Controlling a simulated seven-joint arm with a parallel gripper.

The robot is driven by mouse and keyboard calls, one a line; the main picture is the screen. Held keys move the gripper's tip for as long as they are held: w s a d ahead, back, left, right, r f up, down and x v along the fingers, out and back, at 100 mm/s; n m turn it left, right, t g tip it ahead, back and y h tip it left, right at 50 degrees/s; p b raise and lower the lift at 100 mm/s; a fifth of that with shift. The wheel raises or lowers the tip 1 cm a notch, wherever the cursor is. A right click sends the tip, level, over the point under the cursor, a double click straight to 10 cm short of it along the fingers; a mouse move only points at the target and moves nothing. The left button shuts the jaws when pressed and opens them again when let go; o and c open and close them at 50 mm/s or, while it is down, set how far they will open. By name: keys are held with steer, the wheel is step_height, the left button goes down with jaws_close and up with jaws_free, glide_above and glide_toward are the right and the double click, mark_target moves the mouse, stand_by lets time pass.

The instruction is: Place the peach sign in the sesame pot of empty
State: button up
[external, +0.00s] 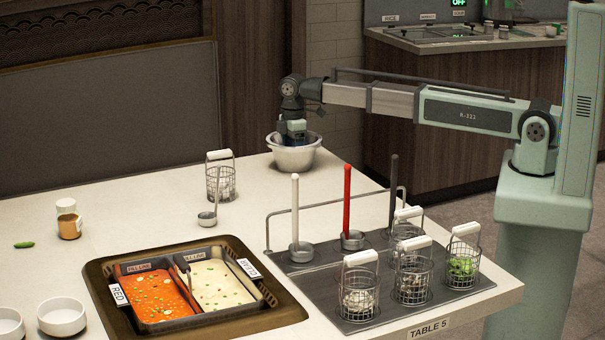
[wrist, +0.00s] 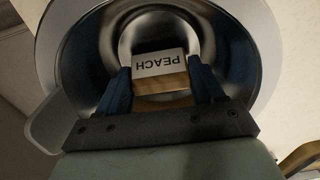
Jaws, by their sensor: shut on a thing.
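My gripper (external: 292,135) points down into a steel bowl (external: 293,158) at the far corner of the table. In the wrist view its two blue fingers (wrist: 161,80) are shut on the peach sign (wrist: 160,64), a small white block with a wooden-coloured lower part. Its word PEACH reads upside down there. The sign is inside the bowl's rim (wrist: 262,60); I cannot tell if it touches the bottom. The bowl and gripper hide the sign in the external view. No pot is visibly labelled sesame.
A wire basket (external: 220,177) and ladle (external: 207,218) stand left of the bowl. A hotpot (external: 255,320) with red and clear broth sits in front. A rack (external: 385,310) holds several baskets and ladles. A small jar (external: 69,225) stands at left.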

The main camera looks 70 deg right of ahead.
steer(key=shift+f, duration=0.75)
steer(key=shift+f, duration=0.15)
steer(key=o, duration=0.7)
steer(key=shift+o, duration=0.2)
step_height(320, 180, up, 12)
